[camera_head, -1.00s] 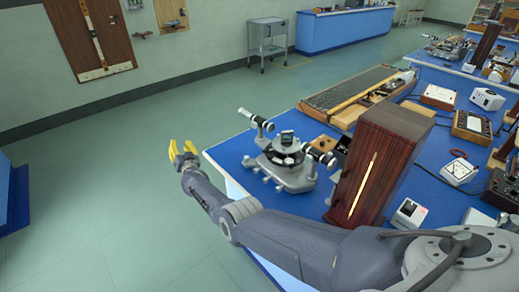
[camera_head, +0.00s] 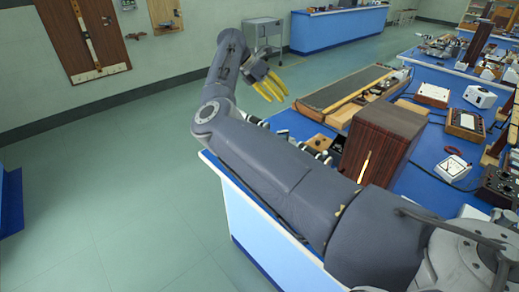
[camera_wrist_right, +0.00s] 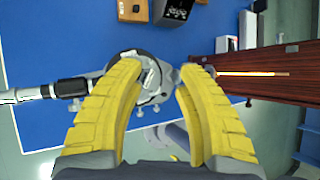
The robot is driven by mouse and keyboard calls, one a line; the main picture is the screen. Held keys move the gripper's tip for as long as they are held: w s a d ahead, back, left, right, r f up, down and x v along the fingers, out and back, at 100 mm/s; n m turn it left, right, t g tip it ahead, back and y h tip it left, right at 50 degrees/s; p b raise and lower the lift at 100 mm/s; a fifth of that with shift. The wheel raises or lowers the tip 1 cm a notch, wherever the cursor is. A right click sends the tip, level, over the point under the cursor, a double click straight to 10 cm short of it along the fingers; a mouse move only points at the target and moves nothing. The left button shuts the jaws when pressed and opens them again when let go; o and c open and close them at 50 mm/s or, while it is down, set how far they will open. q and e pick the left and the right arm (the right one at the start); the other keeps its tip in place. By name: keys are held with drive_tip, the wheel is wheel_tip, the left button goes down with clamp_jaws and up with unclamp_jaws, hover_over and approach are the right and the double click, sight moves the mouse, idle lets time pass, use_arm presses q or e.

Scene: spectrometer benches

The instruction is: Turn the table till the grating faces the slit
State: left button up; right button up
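The spectrometer's round table (camera_wrist_right: 150,88) shows between my right gripper's fingers in the right wrist view. A pale, small upright piece on it may be the grating; which way it faces is unclear. A black and silver tube (camera_wrist_right: 68,88) extends left from it. My right gripper (camera_head: 275,86) is raised above the bench's far side. In the wrist view its yellow fingers (camera_wrist_right: 160,68) are apart and empty, over the table. My left gripper is not in view.
A dark wooden box with a glowing vertical slit (camera_head: 384,140) stands right of the spectrometer; it also shows in the wrist view (camera_wrist_right: 290,75). A long framed board (camera_head: 345,88) lies behind. Blue bench (camera_wrist_right: 45,45) is bare around the spectrometer's left side.

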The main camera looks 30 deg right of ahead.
drive_tip(key=a+f+m+t+y, duration=0.2)
drive_tip(key=a+m+y, duration=0.2)
drive_tip(key=a+y, duration=0.4)
drive_tip(key=f, duration=0.5)
drive_tip(key=s+f, duration=0.1)
drive_tip(key=f, duration=0.5)
drive_tip(key=s+f, duration=0.1)
drive_tip(key=f, duration=0.5)
drive_tip(key=shift+s+a+f, duration=0.15)
drive_tip(key=shift+a, duration=0.2)
drive_tip(key=shift+h, duration=0.3)
clamp_jaws()
drive_tip(key=shift+f, duration=0.1)
